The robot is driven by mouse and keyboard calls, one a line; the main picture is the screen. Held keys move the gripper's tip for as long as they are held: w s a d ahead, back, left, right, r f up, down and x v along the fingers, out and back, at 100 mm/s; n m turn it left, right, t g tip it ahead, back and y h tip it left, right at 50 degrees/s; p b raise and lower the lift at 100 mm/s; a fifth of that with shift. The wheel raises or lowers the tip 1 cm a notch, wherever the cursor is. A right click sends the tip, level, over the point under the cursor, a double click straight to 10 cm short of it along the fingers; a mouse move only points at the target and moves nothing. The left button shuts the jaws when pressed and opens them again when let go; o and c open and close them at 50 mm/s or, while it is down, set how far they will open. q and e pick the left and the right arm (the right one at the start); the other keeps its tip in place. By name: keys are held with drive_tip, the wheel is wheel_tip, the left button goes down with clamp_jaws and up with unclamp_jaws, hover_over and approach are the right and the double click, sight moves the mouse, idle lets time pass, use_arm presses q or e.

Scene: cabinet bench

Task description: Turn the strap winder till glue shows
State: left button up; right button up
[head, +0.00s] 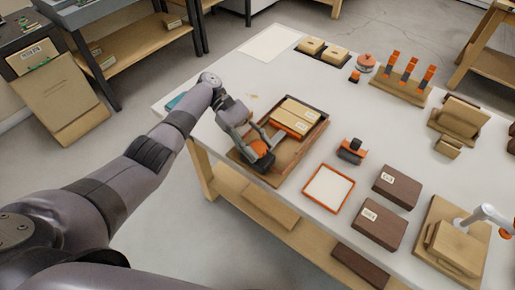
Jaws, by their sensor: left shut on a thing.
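My left gripper (262,156) reaches down at the near left corner of a brown wooden frame (318,128) on the bench. It is shut on an orange and dark part, which I take to be the strap winder (259,149); the fingers cover much of it. Inside the frame lie pale wooden blocks with a label and an orange edge (291,125). No glue can be made out at the joints at this size. My right gripper is not in view.
Right of the frame stand a small orange and black tool (352,150), an orange-rimmed tray (329,187) and two dark labelled boxes (397,187). An orange-handled tool rack (402,85) stands farther back.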

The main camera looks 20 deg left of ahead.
sight(258, 146)
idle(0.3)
use_arm(q)
drive_tip(key=o, duration=1.2)
drive_tip(key=shift+c, duration=0.2)
wheel_tip(258, 146, up, 10)
idle(0.9)
